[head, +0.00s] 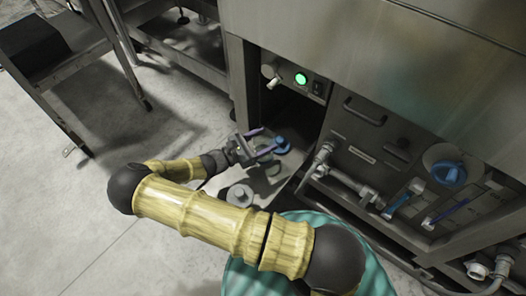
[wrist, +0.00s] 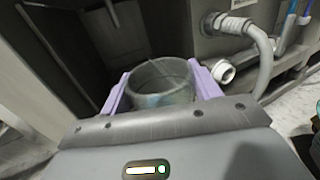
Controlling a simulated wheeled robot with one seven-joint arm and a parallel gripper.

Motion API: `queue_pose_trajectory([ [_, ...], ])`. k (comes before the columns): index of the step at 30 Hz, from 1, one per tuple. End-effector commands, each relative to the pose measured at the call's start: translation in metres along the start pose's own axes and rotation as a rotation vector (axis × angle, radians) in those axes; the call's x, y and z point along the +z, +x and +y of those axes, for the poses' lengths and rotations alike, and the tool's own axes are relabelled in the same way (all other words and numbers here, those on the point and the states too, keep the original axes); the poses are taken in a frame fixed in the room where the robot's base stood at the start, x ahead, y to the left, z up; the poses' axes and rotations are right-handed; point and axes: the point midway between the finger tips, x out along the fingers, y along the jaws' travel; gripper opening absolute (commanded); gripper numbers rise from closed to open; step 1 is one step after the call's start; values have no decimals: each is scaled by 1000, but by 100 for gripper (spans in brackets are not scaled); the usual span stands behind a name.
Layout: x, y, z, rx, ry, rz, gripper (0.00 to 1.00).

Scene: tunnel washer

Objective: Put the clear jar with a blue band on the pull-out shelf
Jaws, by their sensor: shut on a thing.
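My gripper (head: 268,142) is at the open recess under the washer's steel front, its purple fingers pointing into it. In the wrist view, my gripper (wrist: 160,88) is shut on the clear jar (wrist: 158,84), with one finger on each side. The jar's round rim faces the camera and a bluish band shows faintly on its wall. In the head view the jar is hard to make out between the fingers; a blue round thing shows at the fingertips. The grey pull-out shelf (head: 272,186) seems to lie below my gripper, partly hidden by my arm.
A pale round lidded item (head: 240,195) stands just in front of my gripper. A green-lit button (head: 301,78) is above the recess. A steel table (head: 60,50) stands at left; floor between is clear.

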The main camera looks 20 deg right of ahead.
Motion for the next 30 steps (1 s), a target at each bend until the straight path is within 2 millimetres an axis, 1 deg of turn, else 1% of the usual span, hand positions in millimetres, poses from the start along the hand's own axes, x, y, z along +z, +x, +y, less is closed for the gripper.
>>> queue_pose_trajectory([
  [4,1,0,0,0,0,-1,36],
  [6,-3,0,0,0,0,-1,36],
  [8,-10,0,0,0,-1,-1,36],
  [12,-35,0,0,1,-2,-2,36],
  [15,-48,0,0,1,-1,-1,36],
  [28,-52,0,0,0,-1,-1,36],
  [29,-52,0,0,1,-1,0,64],
  [30,-52,0,0,1,0,0,72],
])
